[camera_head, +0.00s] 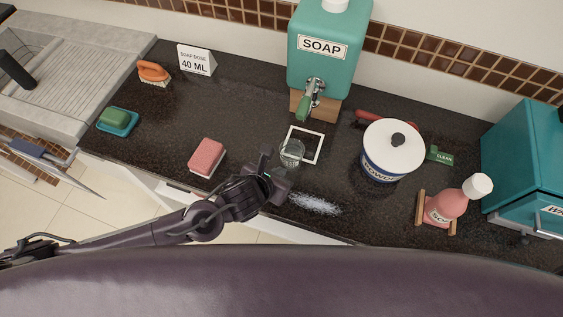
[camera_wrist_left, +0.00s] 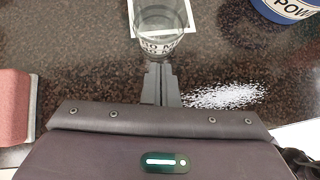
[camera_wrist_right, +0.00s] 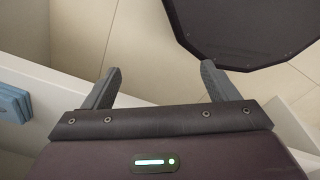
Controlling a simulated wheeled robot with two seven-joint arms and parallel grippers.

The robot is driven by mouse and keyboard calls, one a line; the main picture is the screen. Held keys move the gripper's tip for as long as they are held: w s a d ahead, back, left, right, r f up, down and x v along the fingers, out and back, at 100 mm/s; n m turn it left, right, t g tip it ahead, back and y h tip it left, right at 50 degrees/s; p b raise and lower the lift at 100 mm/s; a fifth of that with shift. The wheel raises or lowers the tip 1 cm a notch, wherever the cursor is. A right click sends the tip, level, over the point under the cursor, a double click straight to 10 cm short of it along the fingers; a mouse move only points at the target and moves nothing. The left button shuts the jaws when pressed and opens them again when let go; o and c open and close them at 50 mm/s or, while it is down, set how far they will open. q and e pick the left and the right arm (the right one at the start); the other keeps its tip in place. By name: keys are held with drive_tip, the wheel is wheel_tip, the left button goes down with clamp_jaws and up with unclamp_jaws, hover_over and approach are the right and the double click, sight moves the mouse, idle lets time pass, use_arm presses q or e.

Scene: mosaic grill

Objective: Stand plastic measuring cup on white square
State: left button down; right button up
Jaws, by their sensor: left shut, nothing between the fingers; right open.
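The clear plastic measuring cup (camera_head: 292,153) is upright on the dark counter below the soap dispenser. It overlaps the near left part of the white square outline (camera_head: 318,147); I cannot tell exactly how much of its base is inside. In the left wrist view the cup (camera_wrist_left: 160,32) is just ahead of the fingertips, with the white outline (camera_wrist_left: 191,16) behind it. My left gripper (camera_head: 267,160) is shut and empty, close to the cup's near side. My right gripper (camera_wrist_right: 160,76) is open and empty over the floor, away from the counter.
The green soap dispenser (camera_head: 329,55) stands behind the square. A powder pot (camera_head: 387,165) is to the right and a pink sponge (camera_head: 206,156) to the left. Spilled white powder (camera_head: 315,203) lies near the front edge. A pink soap bottle (camera_head: 446,207) is further right.

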sight(287, 163)
use_arm(q)
drive_tip(key=shift+w+d, duration=0.3)
drive_tip(key=shift+w, duration=0.3)
drive_tip(key=shift+w+d, duration=0.1)
drive_tip(key=shift+w, duration=0.1)
drive_tip(key=w+d, duration=0.1)
drive_tip(key=w, duration=0.1)
drive_tip(key=shift+w+d+f, duration=0.1)
drive_tip(key=shift+w+d, duration=0.25)
drive_tip(key=shift+w, duration=0.05)
drive_tip(key=shift+w+d, duration=0.1)
drive_tip(key=shift+w, duration=0.05)
use_arm(e)
drive_tip(key=shift+a, duration=0.35)
use_arm(q)
drive_tip(key=shift+a, duration=0.2)
use_arm(e)
drive_tip(key=shift+s+r, duration=0.1)
drive_tip(key=shift+s, duration=0.05)
